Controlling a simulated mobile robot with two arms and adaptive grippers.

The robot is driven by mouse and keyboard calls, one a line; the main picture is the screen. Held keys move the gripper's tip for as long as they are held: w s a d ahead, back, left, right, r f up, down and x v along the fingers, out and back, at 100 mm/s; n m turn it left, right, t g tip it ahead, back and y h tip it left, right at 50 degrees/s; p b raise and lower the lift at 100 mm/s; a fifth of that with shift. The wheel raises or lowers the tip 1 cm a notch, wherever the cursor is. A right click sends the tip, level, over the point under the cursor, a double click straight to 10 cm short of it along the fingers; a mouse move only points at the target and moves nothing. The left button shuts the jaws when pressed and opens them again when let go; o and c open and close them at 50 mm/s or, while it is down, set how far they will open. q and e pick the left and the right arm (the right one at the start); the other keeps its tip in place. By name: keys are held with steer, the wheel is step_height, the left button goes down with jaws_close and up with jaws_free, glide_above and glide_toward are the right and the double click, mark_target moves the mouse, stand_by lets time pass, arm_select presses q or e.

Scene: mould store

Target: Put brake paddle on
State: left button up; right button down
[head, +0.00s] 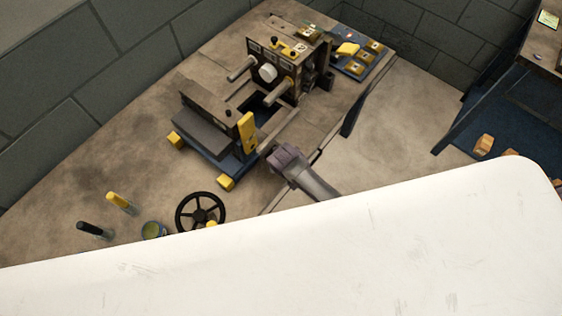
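A yellow upright paddle-shaped piece (247,132) stands at the front of the dark machine (275,72); I cannot tell whether it is the brake paddle or how it is fixed. My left gripper is not in view. A large white surface hides the lower part of the view.
A black handwheel (200,212), a small round tin (153,230), a yellow-handled tool (121,202) and a black-handled tool (94,230) lie at the lower left. The blue tray (378,62) holds small yellow blocks. Block walls stand behind.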

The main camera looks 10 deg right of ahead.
steer(key=shift+a, duration=0.1)
stand_by(0.4)
steer(key=c, duration=0.8)
jaws_free()
steer(key=shift+o, duration=0.2)
steer(key=v, duration=1.2)
steer(key=s+d+f+n+g+b, duration=0.1)
steer(key=s+d+f+b, duration=0.15)
steer(key=f, duration=0.55)
steer(key=s+d+f+b, duration=0.1)
steer(key=s+f, duration=0.3)
steer(key=f, duration=0.4)
steer(key=s+d+f+n+g+b, duration=0.15)
steer(key=s+f, duration=0.25)
steer(key=f, duration=0.4)
steer(key=s+d+f+b, duration=0.2)
steer(key=s+d+f, duration=0.2)
steer(key=s+f, duration=0.4)
steer(key=s+d+f+b, duration=0.2)
steer(key=s+d+f, duration=0.3)
steer(key=s+f, duration=0.4)
steer(key=s+g, duration=0.1)
steer(key=s, duration=0.6)
steer(key=shift+d+f+b, duration=0.15)
steer(key=shift+d+b, duration=0.15)
steer(key=shift+b, duration=0.1)
